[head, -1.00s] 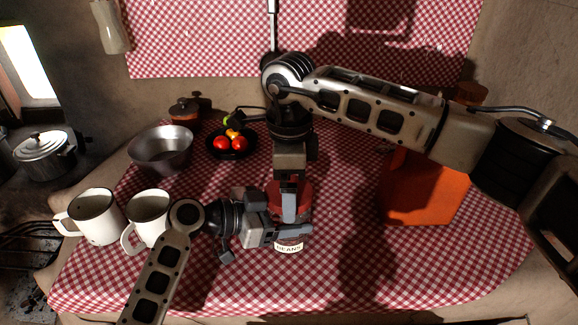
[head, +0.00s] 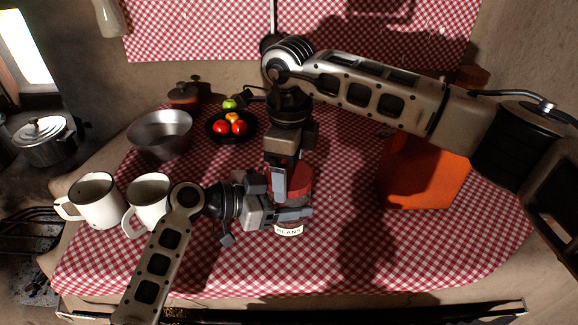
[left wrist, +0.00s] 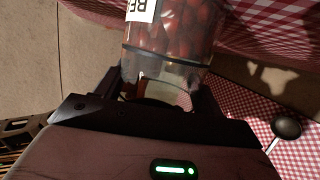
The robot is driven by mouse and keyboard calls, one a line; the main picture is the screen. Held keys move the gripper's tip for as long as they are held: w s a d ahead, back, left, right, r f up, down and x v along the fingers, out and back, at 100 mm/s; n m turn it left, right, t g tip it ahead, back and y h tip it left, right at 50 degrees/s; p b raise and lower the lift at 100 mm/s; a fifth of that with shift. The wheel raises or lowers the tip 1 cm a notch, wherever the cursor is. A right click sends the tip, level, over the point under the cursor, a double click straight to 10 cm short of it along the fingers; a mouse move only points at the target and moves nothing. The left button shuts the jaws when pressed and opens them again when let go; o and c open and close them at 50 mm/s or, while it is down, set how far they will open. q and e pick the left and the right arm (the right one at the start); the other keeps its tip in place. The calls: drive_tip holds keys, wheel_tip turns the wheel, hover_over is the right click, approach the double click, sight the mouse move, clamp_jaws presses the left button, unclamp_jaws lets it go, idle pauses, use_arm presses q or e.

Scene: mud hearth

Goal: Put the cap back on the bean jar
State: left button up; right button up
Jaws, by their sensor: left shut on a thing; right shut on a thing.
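The bean jar (head: 289,230) stands on the checked cloth, its BEANS label facing me. In the left wrist view the clear jar (left wrist: 172,40) shows red beans inside. My left gripper (head: 290,214) comes from the left and is shut around the jar's upper part. It also shows in the left wrist view (left wrist: 158,88), a finger on each side of the jar. The grippers hide the join, so I cannot tell whether the cap is seated.
Two white mugs (head: 97,205) (head: 150,190) stand left of my left gripper. Behind are a metal bowl (head: 160,140), a dark fruit plate (head: 248,134) and a lidded brown pot (head: 183,97). An orange board (head: 425,178) is at right. The front right cloth is clear.

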drive_tip(key=o, duration=1)
drive_tip(key=shift+c, duration=0.2)
drive_tip(key=shift+r, duration=0.15)
drive_tip(key=shift+r, duration=2.1)
wheel_tip(320, 180, up, 4)
drive_tip(key=n, duration=0.3)
drive_tip(key=shift+f, duration=0.25)
